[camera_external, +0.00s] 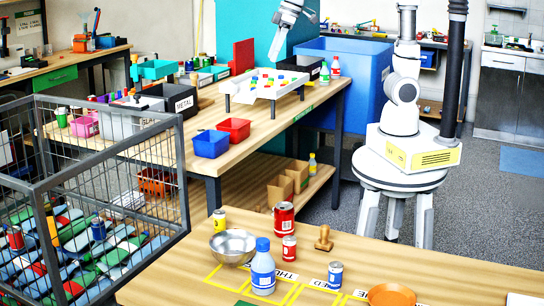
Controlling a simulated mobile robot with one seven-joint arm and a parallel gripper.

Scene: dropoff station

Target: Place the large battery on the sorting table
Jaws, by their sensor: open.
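I cannot pick out the large battery with certainty. A small yellow cylinder with a dark band (219,221) stands upright on the front wooden table (215,290), behind the steel bowl; I cannot tell if it is a battery. The long wooden workbench (265,124) with sorting bins stands behind; which table is the sorting table is not marked. My gripper (276,48) is at the top centre, pointing down above a white tray (262,93) of small coloured pieces on the workbench. It is open, with nothing visible between its fingers.
The front table holds a steel bowl (233,246), a blue-capped bottle (263,268), a large red can (284,219), smaller cans, a wooden stamp (323,239) and an orange bowl (391,295). A wire cage (108,150) of cans and bottles stands left. Blue and red bins (211,144) sit on the workbench.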

